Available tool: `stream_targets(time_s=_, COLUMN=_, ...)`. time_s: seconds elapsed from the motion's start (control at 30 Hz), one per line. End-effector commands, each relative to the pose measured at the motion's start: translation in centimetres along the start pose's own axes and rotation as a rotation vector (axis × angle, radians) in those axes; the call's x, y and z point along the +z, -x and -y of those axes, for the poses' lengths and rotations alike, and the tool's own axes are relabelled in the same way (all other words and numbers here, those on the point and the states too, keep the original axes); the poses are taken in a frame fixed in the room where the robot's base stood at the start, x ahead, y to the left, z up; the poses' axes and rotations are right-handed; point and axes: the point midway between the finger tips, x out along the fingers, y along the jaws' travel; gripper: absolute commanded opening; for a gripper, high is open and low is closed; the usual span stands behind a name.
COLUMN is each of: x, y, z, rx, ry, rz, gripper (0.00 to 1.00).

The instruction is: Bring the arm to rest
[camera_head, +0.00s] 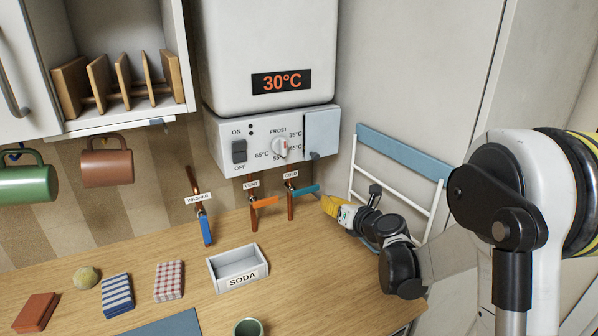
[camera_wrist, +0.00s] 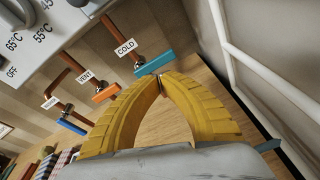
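My gripper (camera_head: 327,204) is at the right of the boiler, low over the back of the wooden counter. In the wrist view its yellow fingers (camera_wrist: 160,77) arch together and their tips meet, with nothing visible held between them. The teal lever of the COLD tap (camera_head: 305,190) is just beyond the fingertips; it also shows in the wrist view (camera_wrist: 154,70). Whether the tips touch it I cannot tell. My arm reaches in from the right and is bent.
The boiler (camera_head: 270,50) reads 30°C, above orange VENT (camera_head: 265,202) and blue WASHER (camera_head: 206,230) levers. A white rack with a blue top rail (camera_head: 402,152) stands close right of my gripper. A SODA tray (camera_head: 238,284), cloths and a sponge lie on the counter.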

Motion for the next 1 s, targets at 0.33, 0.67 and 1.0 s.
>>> stream_targets(time_s=0.33, x=15.5, y=14.2, z=-0.7, rx=-0.163, ry=-1.062, rz=0.539, gripper=0.00)
stream_targets(time_s=0.67, x=3.3, y=28.7, z=-0.9, rx=-0.520, ry=-2.193, rz=0.765, gripper=0.00)
stream_targets(time_s=1.0, x=-9.8, y=35.2, z=-8.2, rx=-0.931, ry=-2.776, rz=0.700, gripper=0.00)
